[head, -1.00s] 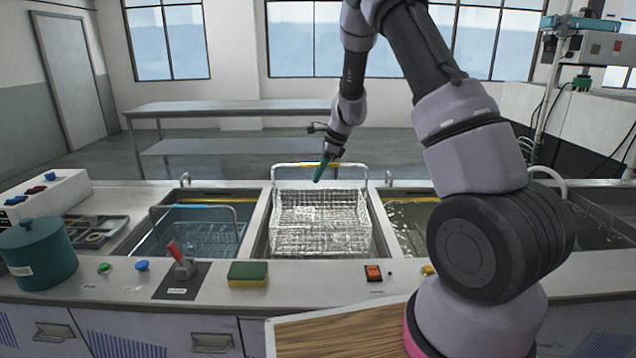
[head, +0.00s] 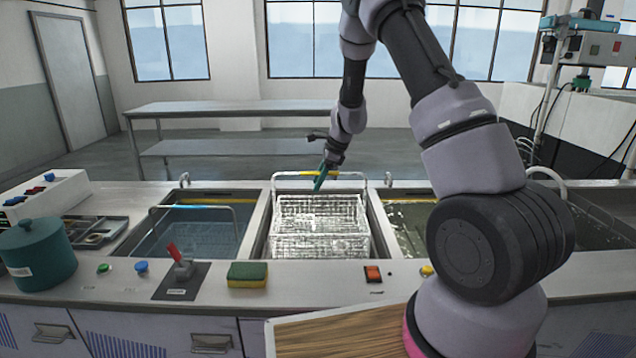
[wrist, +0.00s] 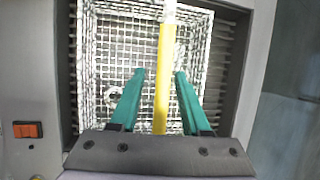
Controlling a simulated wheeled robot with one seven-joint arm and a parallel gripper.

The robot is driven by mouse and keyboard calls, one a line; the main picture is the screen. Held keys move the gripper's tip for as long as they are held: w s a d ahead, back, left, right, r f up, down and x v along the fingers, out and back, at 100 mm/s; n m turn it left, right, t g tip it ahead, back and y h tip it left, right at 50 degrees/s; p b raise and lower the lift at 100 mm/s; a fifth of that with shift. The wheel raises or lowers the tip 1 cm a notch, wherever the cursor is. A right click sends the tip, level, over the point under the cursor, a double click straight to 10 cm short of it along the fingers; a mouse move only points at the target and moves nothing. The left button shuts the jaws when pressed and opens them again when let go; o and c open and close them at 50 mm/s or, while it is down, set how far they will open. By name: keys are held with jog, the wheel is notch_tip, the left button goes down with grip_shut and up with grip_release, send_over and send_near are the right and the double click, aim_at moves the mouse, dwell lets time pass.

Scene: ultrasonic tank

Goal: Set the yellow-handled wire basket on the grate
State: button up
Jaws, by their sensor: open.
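The wire basket (head: 320,228) stands upright in the middle bay of the counter, its yellow-gripped handle (head: 295,173) raised. In the wrist view the yellow handle (wrist: 162,95) runs between the two teal fingers of my gripper (wrist: 160,73). The fingers are open, with a gap on each side of the handle. In the head view my gripper (head: 321,180) is at the handle, above the back of the basket. Slats of the grate (wrist: 226,62) show beside the basket in the wrist view. The basket's underside is hidden, so its contact with the grate cannot be seen.
A sponge (head: 248,274), red switch (head: 373,274) and lever (head: 178,262) sit on the front ledge. A teal pot (head: 40,258) stands far left.

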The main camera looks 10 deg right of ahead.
jog(key=v, duration=1.1)
jog(key=s+r+n+t, duration=0.2)
jog(key=s+r+n, duration=0.4)
jog(key=s+r, duration=0.8)
jog(key=s+d+r+n+t+h, duration=0.1)
jog(key=s+r+n, duration=0.2)
jog(key=s, duration=0.6)
jog(key=s+d+r+n+t+h, duration=0.1)
jog(key=s+r+n, duration=0.3)
jog(key=s, duration=0.5)
jog(key=n, duration=0.2)
jog(key=shift+s+n+t, duration=0.3)
jog(key=shift+s+n, duration=0.05)
jog(key=shift+n, duration=0.05)
